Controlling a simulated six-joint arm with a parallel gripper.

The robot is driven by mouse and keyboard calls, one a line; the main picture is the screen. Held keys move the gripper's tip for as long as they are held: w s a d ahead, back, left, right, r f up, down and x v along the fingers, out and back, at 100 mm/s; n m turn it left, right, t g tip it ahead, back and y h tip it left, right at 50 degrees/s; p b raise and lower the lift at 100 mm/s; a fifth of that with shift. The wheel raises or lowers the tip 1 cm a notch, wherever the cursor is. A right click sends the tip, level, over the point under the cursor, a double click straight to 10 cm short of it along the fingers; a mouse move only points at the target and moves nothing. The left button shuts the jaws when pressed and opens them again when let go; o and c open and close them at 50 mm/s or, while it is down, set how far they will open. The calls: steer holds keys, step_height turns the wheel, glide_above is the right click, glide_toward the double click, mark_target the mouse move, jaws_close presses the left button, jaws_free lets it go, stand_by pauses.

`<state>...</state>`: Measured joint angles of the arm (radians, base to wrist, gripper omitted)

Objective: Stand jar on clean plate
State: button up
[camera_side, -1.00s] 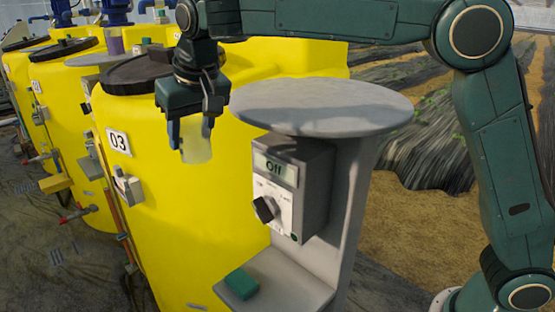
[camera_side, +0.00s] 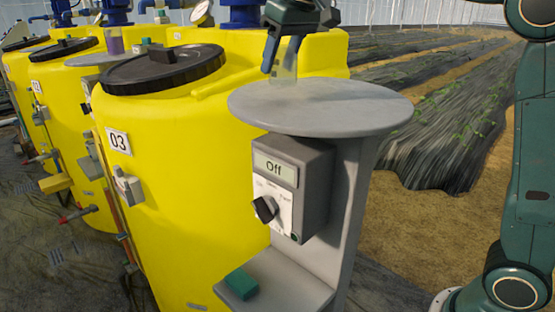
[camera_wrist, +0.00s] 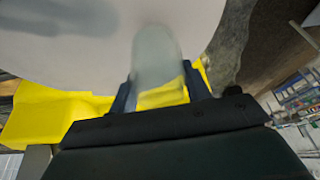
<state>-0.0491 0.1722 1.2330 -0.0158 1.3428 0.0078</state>
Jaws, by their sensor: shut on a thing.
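A pale, translucent jar (camera_side: 287,58) is between the fingers of my gripper (camera_side: 282,66), upright or nearly so. In the wrist view the jar (camera_wrist: 157,50) also shows between the two fingers of my gripper (camera_wrist: 158,86). The round grey plate (camera_side: 330,110) tops a grey stand, and its bare surface (camera_wrist: 70,55) fills much of the wrist view. The jar's lower end is at the plate's far left edge in the side view. I cannot tell whether it touches the plate or hangs above it. My gripper's upper part is cut off by the frame.
A control box (camera_side: 290,185) reading "Off", with a black knob, is under the plate. A green block (camera_side: 242,283) lies on the lower shelf (camera_side: 280,285). Yellow tank 03 (camera_side: 180,170), with a black lid (camera_side: 165,68), stands close by on the left.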

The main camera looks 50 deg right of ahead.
steer(key=s+d+r, duration=0.1)
steer(key=s+d, duration=0.3)
steer(key=d, duration=0.2)
steer(key=shift+s+d+r+m, duration=0.15)
steer(key=shift+s+d+m, duration=0.1)
steer(key=shift+d+m, duration=0.05)
steer(key=shift+f, duration=2.5)
steer(key=shift+f, duration=0.1)
steer(key=o, duration=1)
steer(key=shift+c, duration=0.2)
steer(key=v, duration=0.7)
steer(key=shift+r, duration=0.3)
